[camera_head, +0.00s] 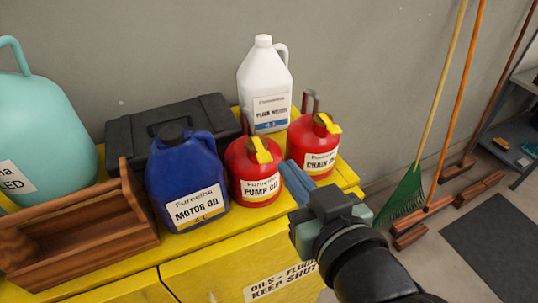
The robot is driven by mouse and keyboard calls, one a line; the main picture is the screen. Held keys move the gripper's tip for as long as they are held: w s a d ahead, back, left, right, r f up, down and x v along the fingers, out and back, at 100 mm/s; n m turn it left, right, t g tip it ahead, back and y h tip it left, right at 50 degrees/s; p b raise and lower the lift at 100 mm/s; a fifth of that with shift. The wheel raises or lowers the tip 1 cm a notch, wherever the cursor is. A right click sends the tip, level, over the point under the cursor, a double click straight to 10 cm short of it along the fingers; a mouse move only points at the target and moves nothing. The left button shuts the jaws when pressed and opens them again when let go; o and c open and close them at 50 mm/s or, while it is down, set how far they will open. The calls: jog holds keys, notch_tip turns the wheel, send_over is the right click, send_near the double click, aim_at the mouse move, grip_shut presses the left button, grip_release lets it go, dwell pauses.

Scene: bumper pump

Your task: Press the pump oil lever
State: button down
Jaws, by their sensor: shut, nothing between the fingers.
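The pump oil can (257,178) is a round red can with a white "PUMP OIL" label, standing on the yellow cabinet. Its yellow lever (261,149) slants across the top of the can. My gripper (295,178) is shut and empty, just right of the pump oil can and in front of the chain oil can. I cannot tell whether the gripper touches the pump oil can. The red chain oil can (316,146), with a similar yellow lever (328,123), stands to the right.
A blue motor oil jug (186,178) stands close to the left of the pump can. Behind are a white jug (264,83) and a black case (170,115). A wooden tray (110,255) and teal container (40,135) fill the left. The yellow cabinet (215,262) has a narrow clear front edge.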

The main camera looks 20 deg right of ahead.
jog(key=shift+w+f, duration=0.1)
jog(key=b, duration=0.2)
send_near(259, 149)
jog(key=w+r, duration=0.4)
jog(key=shift+w+d+f+p, duration=0.1)
jog(key=shift+f+p, duration=0.15)
jog(key=shift+f, duration=0.8)
jog(key=shift+w+d+f+p, duration=0.1)
jog(key=shift+f+p, duration=0.15)
jog(key=shift+f, duration=0.75)
jog(key=shift+f+b, duration=0.2)
jog(key=shift+b, duration=0.25)
jog(key=shift+t+b, duration=0.3)
jog(key=shift+b, duration=0.35)
